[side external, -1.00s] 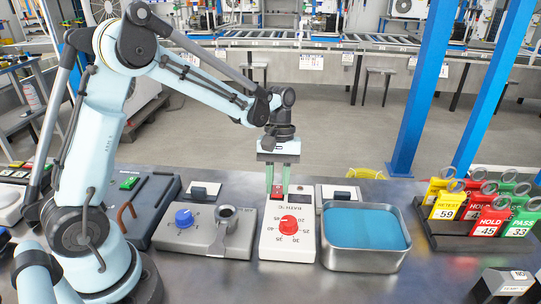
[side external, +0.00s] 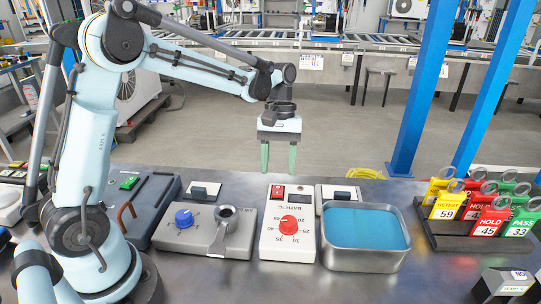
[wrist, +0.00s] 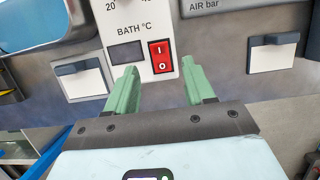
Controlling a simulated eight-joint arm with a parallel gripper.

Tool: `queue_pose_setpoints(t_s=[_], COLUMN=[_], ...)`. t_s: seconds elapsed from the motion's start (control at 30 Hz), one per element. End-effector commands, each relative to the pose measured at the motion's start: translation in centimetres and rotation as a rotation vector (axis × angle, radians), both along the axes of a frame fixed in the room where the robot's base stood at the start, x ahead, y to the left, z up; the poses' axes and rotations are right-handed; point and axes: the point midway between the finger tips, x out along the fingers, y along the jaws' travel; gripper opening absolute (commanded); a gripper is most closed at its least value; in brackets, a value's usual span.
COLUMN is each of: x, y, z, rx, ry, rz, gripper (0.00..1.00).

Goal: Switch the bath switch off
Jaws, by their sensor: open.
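The bath switch (side external: 278,191) is a red rocker at the back end of the white bath controller (side external: 272,246), which has a red temperature dial (side external: 289,225). In the wrist view the bath switch (wrist: 161,56) shows white I and O marks beside a dark display window (wrist: 126,54) under the words BATH °C. I cannot tell for sure which side of the rocker is pressed in. My gripper (side external: 279,170) hangs above and behind the switch, its two green fingers apart, empty and not touching it.
A metal bath of blue liquid (side external: 390,263) stands right of the controller. A grey unit with a blue knob (side external: 184,218) stands left. Small white switch plates (side external: 204,191) lie behind. A rack of coloured tags (side external: 480,243) is at the right.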

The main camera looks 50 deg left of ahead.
Motion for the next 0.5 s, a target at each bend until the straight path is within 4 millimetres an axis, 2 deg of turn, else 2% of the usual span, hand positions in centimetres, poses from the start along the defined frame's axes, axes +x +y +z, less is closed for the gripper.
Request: queue_pose_setpoints(t_s=[0.2,0.5], x=[0.8,1.4], y=[0.8,1.4], z=[3.7,6.6], rx=[0.000,0.000], ry=[0.000,0.000], rz=[0.000,0.000], gripper=[0.53,0.53])
